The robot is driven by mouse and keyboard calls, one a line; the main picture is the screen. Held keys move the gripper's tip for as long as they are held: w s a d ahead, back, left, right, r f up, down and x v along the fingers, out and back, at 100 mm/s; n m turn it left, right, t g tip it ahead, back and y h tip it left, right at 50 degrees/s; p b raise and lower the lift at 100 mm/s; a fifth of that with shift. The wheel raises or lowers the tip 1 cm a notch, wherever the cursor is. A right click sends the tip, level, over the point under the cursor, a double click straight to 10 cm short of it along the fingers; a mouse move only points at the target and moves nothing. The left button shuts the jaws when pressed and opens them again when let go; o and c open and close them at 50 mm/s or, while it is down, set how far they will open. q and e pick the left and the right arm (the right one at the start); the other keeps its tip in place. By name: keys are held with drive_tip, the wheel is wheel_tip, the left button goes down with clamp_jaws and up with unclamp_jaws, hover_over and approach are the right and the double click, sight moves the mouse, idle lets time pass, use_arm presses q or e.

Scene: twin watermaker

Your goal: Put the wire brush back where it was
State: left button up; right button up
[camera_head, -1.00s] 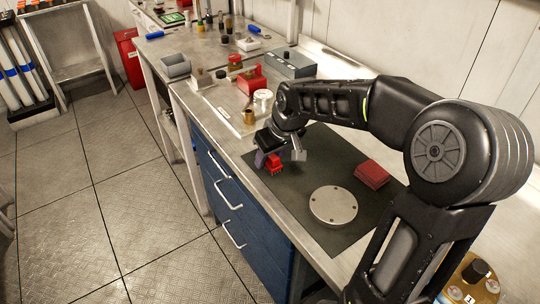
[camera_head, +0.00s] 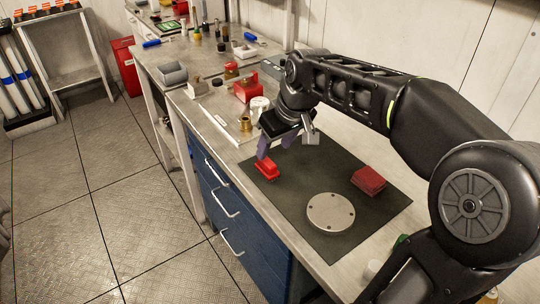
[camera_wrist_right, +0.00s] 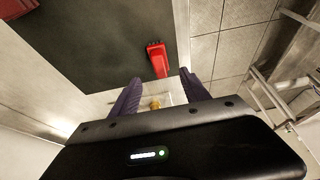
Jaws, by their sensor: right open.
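A small red tool (camera_head: 267,169), which looks like the wire brush, lies on the dark mat (camera_head: 300,180) near its left edge. In the right wrist view the red tool (camera_wrist_right: 158,60) lies just beyond the fingertips, with a toothed end pointing away. My right gripper (camera_head: 275,147) is open and empty, with purple fingers, a little above and behind the tool. In the right wrist view its fingers (camera_wrist_right: 160,79) stand apart with nothing between them. My left gripper is not in view.
A round metal plate (camera_head: 330,212) and a stacked red block (camera_head: 369,180) lie on the mat. A brass fitting (camera_head: 245,124), a white cup (camera_head: 259,106) and a red box (camera_head: 247,90) stand behind it. The bench drops off at the left above blue drawers (camera_head: 215,190).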

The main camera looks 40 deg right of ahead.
drive_tip(key=v, duration=0.3)
drive_tip(key=shift+f, duration=0.1)
idle(0.8)
